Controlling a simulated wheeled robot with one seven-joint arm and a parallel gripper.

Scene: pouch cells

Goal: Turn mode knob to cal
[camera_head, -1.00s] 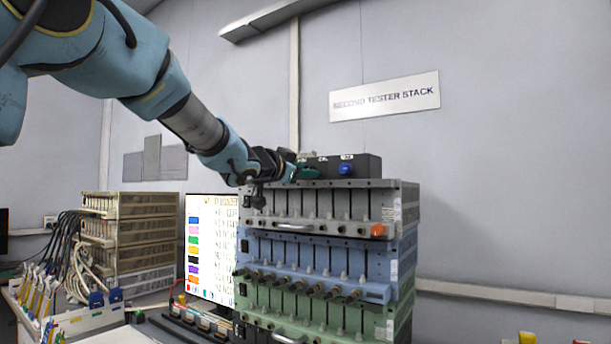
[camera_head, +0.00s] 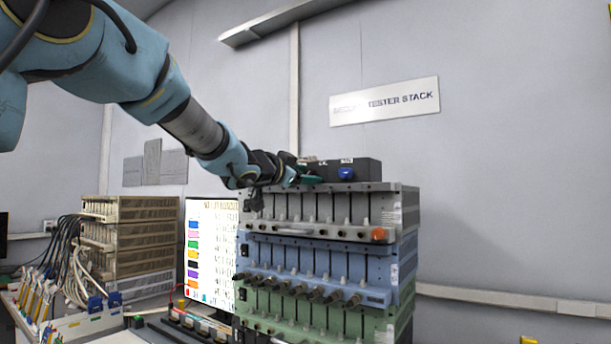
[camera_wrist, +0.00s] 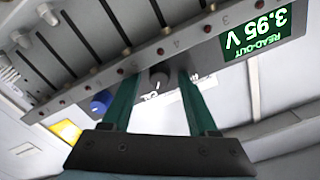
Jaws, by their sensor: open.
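A dark control box (camera_head: 368,167) sits on top of the tester stack, with small labels on it, one reading CAL. A blue knob (camera_head: 346,174) is on its front right; a blue knob also shows in the wrist view (camera_wrist: 101,102). My gripper (camera_head: 312,180) is at the box's left front, and its fingers hide that part of the face. In the wrist view my gripper (camera_wrist: 156,84) has its two green fingers apart. A dark round knob (camera_wrist: 159,80) appears between the fingertips, with gaps on both sides. Its pointer setting cannot be read.
The tester stack (camera_head: 408,211) has grey, blue and green units with protruding knobs below my gripper. A green read-out (camera_wrist: 256,33) shows 3.95 V, upside down. The wall to the right is clear.

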